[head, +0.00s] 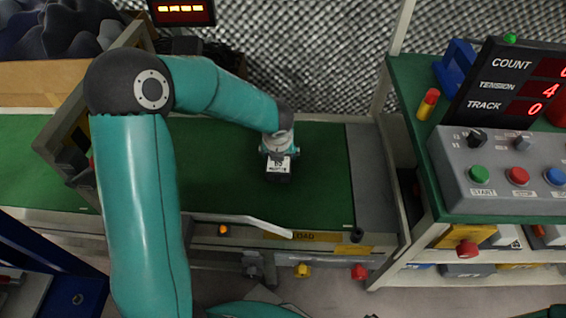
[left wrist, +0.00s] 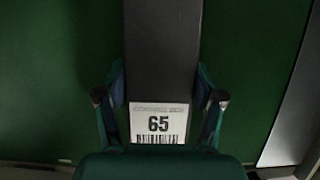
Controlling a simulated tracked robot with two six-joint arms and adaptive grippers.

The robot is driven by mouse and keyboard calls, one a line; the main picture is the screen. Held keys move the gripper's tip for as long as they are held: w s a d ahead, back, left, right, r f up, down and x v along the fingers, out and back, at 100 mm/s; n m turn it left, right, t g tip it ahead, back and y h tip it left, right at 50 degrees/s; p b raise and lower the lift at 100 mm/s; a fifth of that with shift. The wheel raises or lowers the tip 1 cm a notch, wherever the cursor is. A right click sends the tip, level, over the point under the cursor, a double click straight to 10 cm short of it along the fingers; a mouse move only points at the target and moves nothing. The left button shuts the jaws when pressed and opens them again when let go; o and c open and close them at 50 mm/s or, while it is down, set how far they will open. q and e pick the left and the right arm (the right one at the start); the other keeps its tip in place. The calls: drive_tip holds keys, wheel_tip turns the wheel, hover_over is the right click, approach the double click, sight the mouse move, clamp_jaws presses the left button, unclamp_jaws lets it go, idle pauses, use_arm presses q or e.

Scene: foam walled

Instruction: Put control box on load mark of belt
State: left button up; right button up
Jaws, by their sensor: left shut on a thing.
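The control box is dark with a white label reading 65, and it shows in the head view (head: 278,178) and the left wrist view (left wrist: 160,50). My left gripper (head: 279,152) is shut on it, with one finger on each side of the box in the left wrist view (left wrist: 160,98). The box is over the right part of the green belt (head: 225,190); I cannot tell whether it touches the belt. A yellow LOAD label (head: 303,237) is on the belt's front rail, just below the box in the picture. My right gripper is not in view.
A grey plate (head: 370,185) ends the belt at the right. Beyond it stands a bench with a button panel (head: 510,170) and a COUNT display (head: 508,85). A pale bar (head: 245,220) lies along the belt's front edge. The belt around the box is clear.

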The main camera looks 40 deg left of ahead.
use_arm(q)
drive_tip(key=shift+f+b, duration=0.3)
drive_tip(key=shift+f, duration=0.85)
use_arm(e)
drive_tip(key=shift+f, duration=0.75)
use_arm(q)
drive_tip(key=shift+f, duration=0.15)
drive_tip(key=o, duration=1.4)
drive_tip(key=p+v, duration=0.6)
drive_tip(key=v, duration=0.6)
drive_tip(key=shift+d, duration=0.1)
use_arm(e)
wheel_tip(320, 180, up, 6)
